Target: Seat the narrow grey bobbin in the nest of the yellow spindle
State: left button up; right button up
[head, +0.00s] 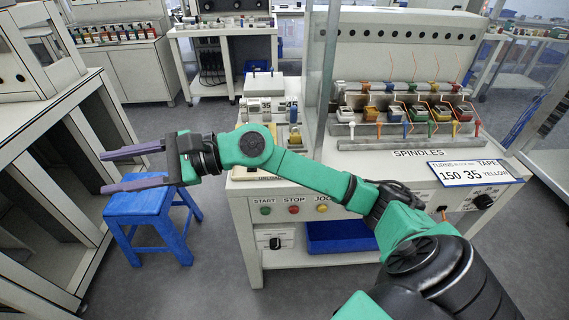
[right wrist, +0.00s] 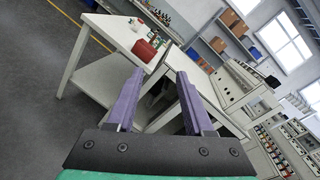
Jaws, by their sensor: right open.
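My right gripper (head: 107,171) is open and empty at the left of the head view, above a blue stool and away from the bench. Its two purple fingers (right wrist: 155,100) also show apart and empty in the right wrist view. I cannot tell which piece has the nest. I cannot make out the narrow grey bobbin for certain. My left gripper is not in view.
A blue stool (head: 150,212) stands beneath my right gripper. The white bench (head: 245,200) has an upright post (head: 322,75) and a sign reading 150, 35, YELLOW (head: 474,172). A blue bin (head: 345,236) sits below. A shelving frame (head: 90,130) stands at left.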

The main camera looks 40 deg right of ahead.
jog(key=w+d+f+n+g+h, duration=0.1)
jog(key=d+f+n+h, duration=0.4)
jog(key=d, duration=0.3)
jog(key=w+d+f+n+g+h, duration=0.1)
jog(key=w+d+f+n+h, duration=0.1)
jog(key=d+f+n+h, duration=0.35)
jog(key=s+d+r+m+g+h, duration=0.15)
jog(key=d+h, duration=0.25)
jog(key=d, duration=0.6)
jog(key=s+d+r+g+h, duration=0.15)
jog(key=d+h, duration=0.25)
jog(key=d, duration=0.6)
jog(key=shift+t, duration=0.4)
jog(key=x, duration=0.9)
jog(key=p+x, duration=0.1)
jog(key=x, duration=0.4)
jog(key=shift+s+d+f, duration=0.1)
jog(key=shift+s+f, duration=0.1)
jog(key=shift+f, duration=0.2)
grip_shut()
